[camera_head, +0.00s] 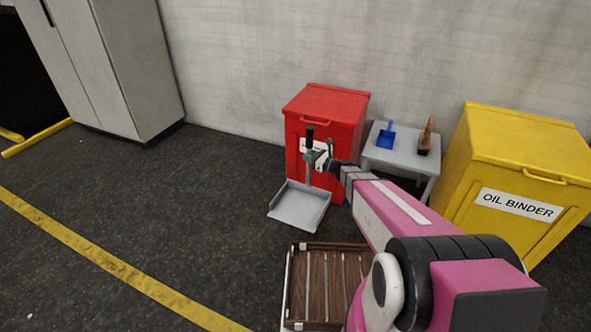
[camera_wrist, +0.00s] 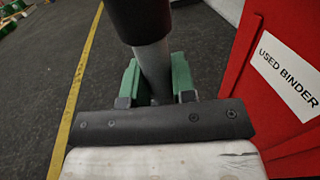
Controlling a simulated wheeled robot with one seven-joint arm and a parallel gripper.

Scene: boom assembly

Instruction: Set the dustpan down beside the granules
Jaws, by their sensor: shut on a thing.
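The dustpan (camera_head: 298,207) is a grey pan with a long upright handle and a black grip, in front of the red bin in the head view. My gripper (camera_head: 309,156) is shut on its handle, below the black grip. In the wrist view the green fingers of my gripper (camera_wrist: 158,82) close around the grey handle (camera_wrist: 153,66), and the pan is hidden there. I cannot tell whether the pan touches the floor. I cannot make out the granules in either view.
The red bin (camera_head: 325,106), labelled USED BINDER in the wrist view, stands close behind the dustpan. A grey table (camera_head: 399,160) holds a blue scoop (camera_head: 386,136) and a brush (camera_head: 425,138). The yellow bin (camera_head: 505,165) stands right. A slatted wooden cart (camera_head: 318,285) is in front. Floor at left is clear.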

